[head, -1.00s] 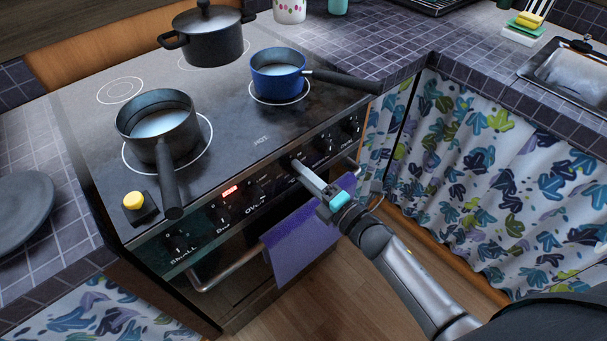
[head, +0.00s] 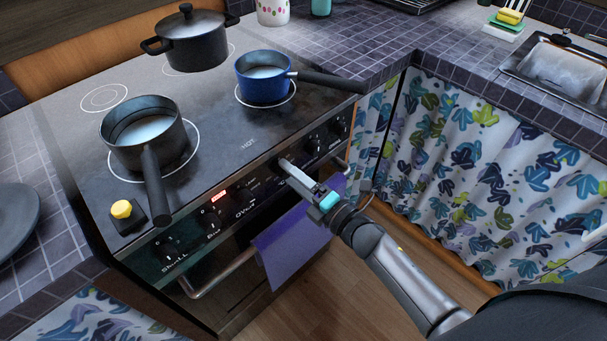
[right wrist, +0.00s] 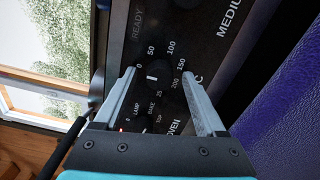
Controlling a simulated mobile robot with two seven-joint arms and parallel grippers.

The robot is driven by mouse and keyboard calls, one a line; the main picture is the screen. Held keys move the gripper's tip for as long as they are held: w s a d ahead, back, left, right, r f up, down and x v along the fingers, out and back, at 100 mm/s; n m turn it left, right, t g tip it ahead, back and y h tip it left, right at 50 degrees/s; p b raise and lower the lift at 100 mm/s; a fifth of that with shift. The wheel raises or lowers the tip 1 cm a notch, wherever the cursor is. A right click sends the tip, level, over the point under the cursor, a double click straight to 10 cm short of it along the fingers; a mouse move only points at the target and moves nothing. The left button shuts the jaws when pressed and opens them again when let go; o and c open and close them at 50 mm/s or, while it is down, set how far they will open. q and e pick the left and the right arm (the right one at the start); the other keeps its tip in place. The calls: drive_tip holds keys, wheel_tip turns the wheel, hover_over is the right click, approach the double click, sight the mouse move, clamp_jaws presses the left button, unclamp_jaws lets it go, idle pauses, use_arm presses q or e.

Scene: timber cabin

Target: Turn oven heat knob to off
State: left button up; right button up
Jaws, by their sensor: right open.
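The oven heat knob (right wrist: 158,76) is a dark knob on the black front panel, with a temperature scale from 0 upward around it in the right wrist view. My right gripper (head: 284,164) is at the oven panel in the head view and hides the knob there. In the right wrist view the gripper (right wrist: 160,78) is open, with one finger on each side of the knob. Whether the fingers touch it is unclear. My left gripper is out of view.
The stove top holds a grey saucepan (head: 140,148), a blue saucepan (head: 263,90) and a lidded black pot (head: 190,52). A purple towel (head: 290,245) hangs on the oven rail (head: 220,275) below the panel. More knobs (head: 312,147) stand beside my gripper.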

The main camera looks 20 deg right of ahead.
drive_tip(key=p+v, duration=0.1)
drive_tip(key=v, duration=1.4)
drive_tip(key=s+d+f+m+g+h, duration=0.1)
drive_tip(key=s+f+m+g+h, duration=0.2)
drive_tip(key=f+m, duration=0.55)
drive_tip(key=s+d+f+m+g+h, duration=0.1)
drive_tip(key=s+f+m+g+h, duration=0.25)
drive_tip(key=f, duration=0.95)
drive_tip(key=s+a+f+m+g, duration=0.2)
drive_tip(key=s+f+m+g, duration=0.2)
drive_tip(key=s+f, duration=0.3)
drive_tip(key=s+a+f+m+g, duration=0.1)
drive_tip(key=s+f+m+g, duration=0.4)
drive_tip(key=s, duration=0.8)
wheel_tip(320, 180, down, 3)
drive_tip(key=shift+s+a+r+m, duration=0.1)
drive_tip(key=shift+s+a+m, duration=0.3)
drive_tip(key=shift+m, duration=0.2)
